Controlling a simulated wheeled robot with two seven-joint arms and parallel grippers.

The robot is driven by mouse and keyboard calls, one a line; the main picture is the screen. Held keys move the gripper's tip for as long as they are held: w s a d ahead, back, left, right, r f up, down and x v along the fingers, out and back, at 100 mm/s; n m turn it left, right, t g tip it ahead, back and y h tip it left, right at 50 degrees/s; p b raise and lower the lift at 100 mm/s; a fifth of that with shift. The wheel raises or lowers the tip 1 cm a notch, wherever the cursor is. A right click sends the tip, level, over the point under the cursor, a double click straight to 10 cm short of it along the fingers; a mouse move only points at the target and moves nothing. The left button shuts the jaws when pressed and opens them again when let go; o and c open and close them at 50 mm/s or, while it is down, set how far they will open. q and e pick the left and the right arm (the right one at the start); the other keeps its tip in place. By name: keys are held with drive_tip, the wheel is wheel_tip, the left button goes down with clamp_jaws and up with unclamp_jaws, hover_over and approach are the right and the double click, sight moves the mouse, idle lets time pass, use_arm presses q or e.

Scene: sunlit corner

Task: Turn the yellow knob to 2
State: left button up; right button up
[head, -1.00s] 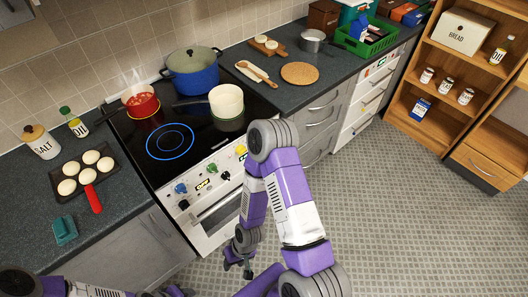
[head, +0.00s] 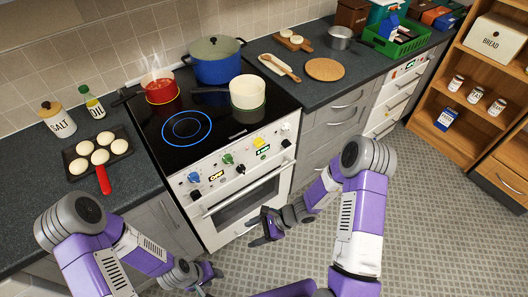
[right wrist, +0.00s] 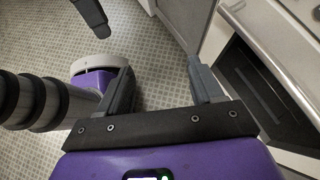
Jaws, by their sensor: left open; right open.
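The yellow knob (head: 260,142) is on the stove's (head: 238,188) front panel, toward the right. A small lit display sits just below it; I cannot read its setting. My right gripper (head: 262,229) is open and empty, low in front of the oven door and apart from the panel. In the right wrist view its two fingers (right wrist: 163,88) stand apart with floor between them. My left gripper (head: 209,280) is lower and further left, over the floor, and open.
A green knob (head: 227,158), a blue knob (head: 194,177) and several black knobs share the panel. A red pot (head: 160,88) steams, and a blue pot (head: 216,62) and a cream pot (head: 247,93) stand on the cooktop. The oven handle (head: 240,191) sticks out below the panel.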

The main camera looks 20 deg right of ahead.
drive_tip(key=w+d+r+m+t+y+b, duration=0.1)
drive_tip(key=w+d+r+m+t+b, duration=0.15)
drive_tip(key=w+m+t, duration=0.6)
drive_tip(key=m+t+h+b, duration=0.1)
drive_tip(key=m+t+h, duration=0.3)
drive_tip(key=t, duration=0.3)
approach(262, 145)
drive_tip(key=w, duration=0.2)
drive_tip(key=x, duration=0.3)
drive_tip(key=b+x, duration=0.1)
drive_tip(key=x, duration=0.3)
drive_tip(key=shift+a+f, duration=0.1)
drive_tip(key=shift+a, duration=0.35)
drive_tip(key=shift+c, duration=0.5)
drive_tip(key=c, duration=0.9)
